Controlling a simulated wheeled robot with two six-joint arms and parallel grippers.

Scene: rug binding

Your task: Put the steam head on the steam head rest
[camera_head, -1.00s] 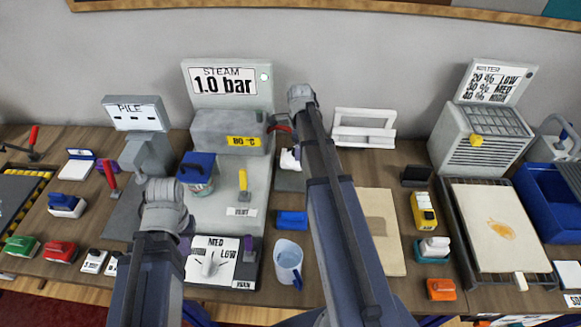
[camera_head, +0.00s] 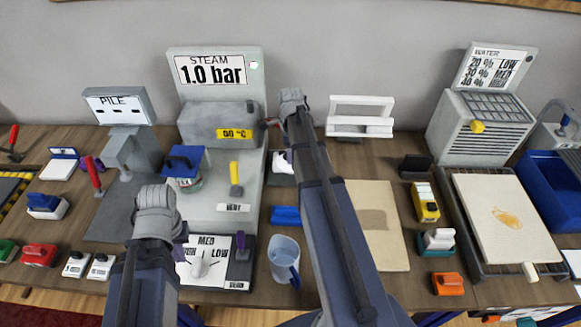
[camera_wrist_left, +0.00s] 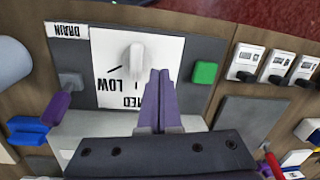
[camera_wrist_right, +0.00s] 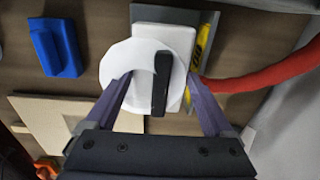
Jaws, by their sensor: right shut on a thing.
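In the right wrist view my right gripper (camera_wrist_right: 160,105) is shut on what looks like the steam head (camera_wrist_right: 135,70), a round white piece with a black bar, between its two purple fingers. A red hose (camera_wrist_right: 265,75) runs to it from the right. Just beyond it lie a white block (camera_wrist_right: 172,15) and a grey plate with a yellow strip (camera_wrist_right: 208,35); I cannot tell whether these form the rest. In the head view my right arm hides most of this. My left gripper (camera_wrist_left: 158,100) is shut and empty, above the dial panel (camera_wrist_left: 165,55).
The steam unit (camera_head: 215,75) reads 1.0 bar and stands left of my right arm. A blue block (camera_head: 285,215), a light-blue mug (camera_head: 284,255) and a beige board (camera_head: 385,240) lie near that arm. A white frame (camera_head: 360,120) stands behind it.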

